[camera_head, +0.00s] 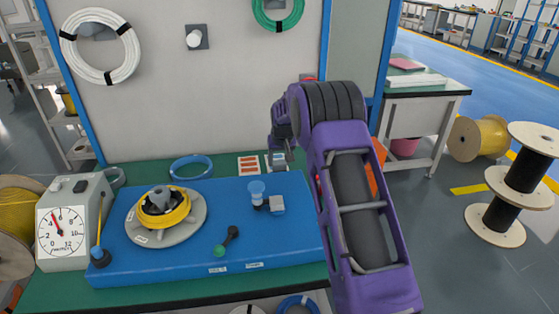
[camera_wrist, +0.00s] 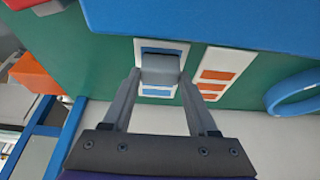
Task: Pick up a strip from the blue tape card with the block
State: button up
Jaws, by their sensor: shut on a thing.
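The blue tape card (camera_wrist: 180,49) is a white card with blue strips on the green table top in the wrist view. In the head view the blue tape card (camera_head: 274,167) is partly covered by my gripper (camera_head: 281,160). In the wrist view my gripper (camera_wrist: 161,76) is shut on a small grey block (camera_wrist: 160,67). The block is over the card and hides its middle; blue shows on both sides of it. I cannot tell whether the block touches the card.
An orange-striped card (camera_head: 249,165) lies just left of the blue one in the head view. A blue cable ring (camera_head: 191,168) lies further left. The raised blue board (camera_head: 183,235) with a yellow coil (camera_head: 164,208) and fixtures stands in front.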

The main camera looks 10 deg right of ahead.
jog(key=shift+s+f+b, duration=0.1)
jog(key=shift+f+b, duration=0.4)
jog(key=shift+f, duration=0.3)
dwell(1.4)
jog(key=shift+r+p, duration=2.3)
jog(key=shift+r, duration=1.85)
